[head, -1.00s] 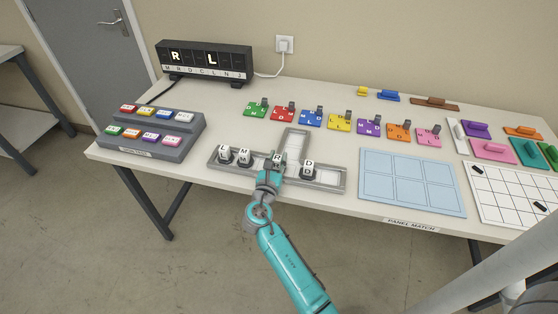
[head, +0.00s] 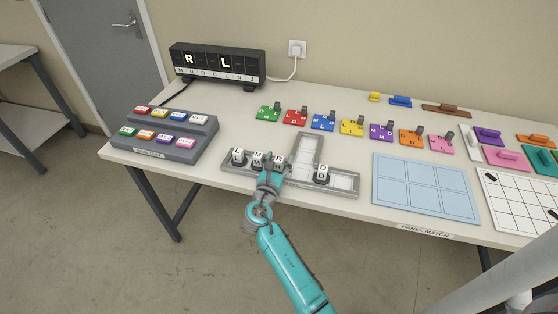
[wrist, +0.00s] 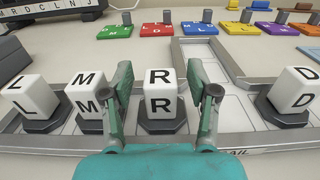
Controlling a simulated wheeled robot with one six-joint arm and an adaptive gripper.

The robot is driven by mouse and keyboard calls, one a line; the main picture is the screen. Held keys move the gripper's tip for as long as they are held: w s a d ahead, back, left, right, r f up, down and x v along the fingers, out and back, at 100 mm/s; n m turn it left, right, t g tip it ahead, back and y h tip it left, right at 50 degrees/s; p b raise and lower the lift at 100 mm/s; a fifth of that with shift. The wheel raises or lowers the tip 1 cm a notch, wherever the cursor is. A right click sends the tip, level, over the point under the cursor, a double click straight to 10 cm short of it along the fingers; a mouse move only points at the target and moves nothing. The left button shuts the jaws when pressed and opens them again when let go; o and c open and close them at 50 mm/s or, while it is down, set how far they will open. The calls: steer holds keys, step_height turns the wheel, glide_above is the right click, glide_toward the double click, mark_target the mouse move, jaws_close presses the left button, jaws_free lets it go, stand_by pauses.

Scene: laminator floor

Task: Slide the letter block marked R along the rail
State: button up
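The R block (wrist: 161,97) is a white cube with black letters on a dark base, upright in the grey rail (head: 340,204). My gripper (wrist: 161,75) has one finger on each side of it. In the head view the gripper partly hides the R block (head: 279,160). The M block (wrist: 88,92) stands just left of my left finger, and the L block (wrist: 30,95) stands farther left. The D block (wrist: 295,90) stands apart to the right.
A side branch of the rail (head: 307,146) runs back between R and D. A black display (head: 218,65) with lit R and L stands at the back left. A button box (head: 160,135) is at the left. Coloured tiles lie behind the rail; a blue panel (head: 420,183) is at right.

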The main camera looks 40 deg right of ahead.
steer(key=v, duration=1.2)
stand_by(0.5)
